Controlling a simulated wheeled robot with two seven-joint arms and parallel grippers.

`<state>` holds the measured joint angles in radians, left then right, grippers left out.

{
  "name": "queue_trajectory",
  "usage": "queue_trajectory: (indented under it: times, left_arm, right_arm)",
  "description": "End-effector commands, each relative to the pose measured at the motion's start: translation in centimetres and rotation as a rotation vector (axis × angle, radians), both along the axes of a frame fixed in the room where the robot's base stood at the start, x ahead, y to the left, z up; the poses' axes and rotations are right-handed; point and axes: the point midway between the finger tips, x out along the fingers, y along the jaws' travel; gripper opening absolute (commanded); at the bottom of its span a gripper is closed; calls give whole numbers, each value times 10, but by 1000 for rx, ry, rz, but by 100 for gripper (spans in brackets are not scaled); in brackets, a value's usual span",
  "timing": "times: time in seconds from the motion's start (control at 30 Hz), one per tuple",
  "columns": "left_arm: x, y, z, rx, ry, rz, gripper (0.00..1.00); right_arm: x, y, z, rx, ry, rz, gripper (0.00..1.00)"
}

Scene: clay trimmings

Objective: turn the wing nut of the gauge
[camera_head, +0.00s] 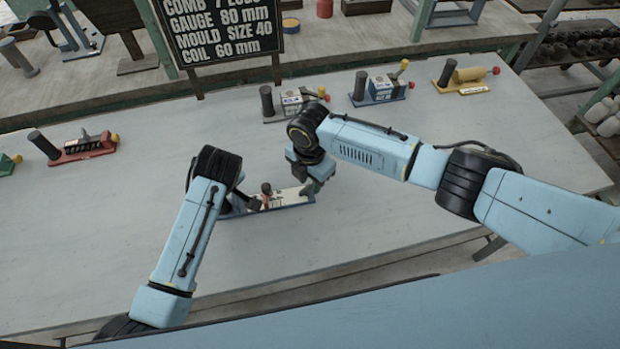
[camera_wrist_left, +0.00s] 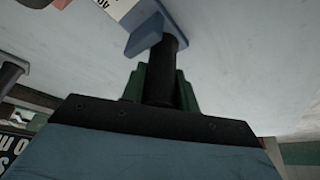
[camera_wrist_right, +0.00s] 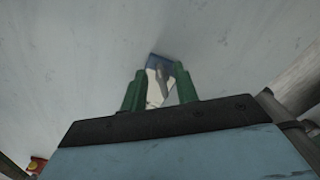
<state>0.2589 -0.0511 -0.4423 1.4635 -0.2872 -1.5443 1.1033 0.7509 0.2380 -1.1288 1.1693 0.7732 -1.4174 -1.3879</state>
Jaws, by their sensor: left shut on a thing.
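The gauge (camera_head: 288,198) lies on the grey table below my two wrists, a long blue base with a white plate and a small red part (camera_head: 265,198). My left gripper (camera_wrist_left: 160,82) is shut on the gauge's dark round handle (camera_wrist_left: 172,46), at the left end. In the head view my left arm hides much of that end. My right gripper (camera_head: 316,184) is over the right end of the gauge. The right wrist view shows its green fingers apart, with a grey piece (camera_wrist_right: 158,92) and blue base between them. I cannot tell whether that piece is the wing nut.
Several similar tools stand along the back, including a blue one (camera_head: 380,90), a yellow one (camera_head: 465,77) and a red one (camera_head: 82,147). A black sign (camera_head: 218,30) stands at the back edge. The table's left and right front areas are clear.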

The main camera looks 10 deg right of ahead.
Motion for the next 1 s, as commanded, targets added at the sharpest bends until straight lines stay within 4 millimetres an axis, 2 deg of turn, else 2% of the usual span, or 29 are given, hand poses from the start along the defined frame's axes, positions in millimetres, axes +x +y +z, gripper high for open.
queue_trajectory:
  times: [0.23, 0.37, 0.8, 1.0]
  left_arm:
    - [0, 0, 0, 1, -1, 0, 0]
    - [0, 0, 0, 0, 0, 0, 0]
    - [0, 0, 0, -1, -1, 0, 0]
    - [0, 0, 0, -1, -1, 0, 0]
  right_arm:
    - [0, 0, 1, 0, 0, -1, 30]
    - [1, 0, 12, 1, -2, -1, 30]
    - [1, 0, 99, 1, -3, 1, 30]
    - [0, 0, 118, 1, -1, -1, 30]
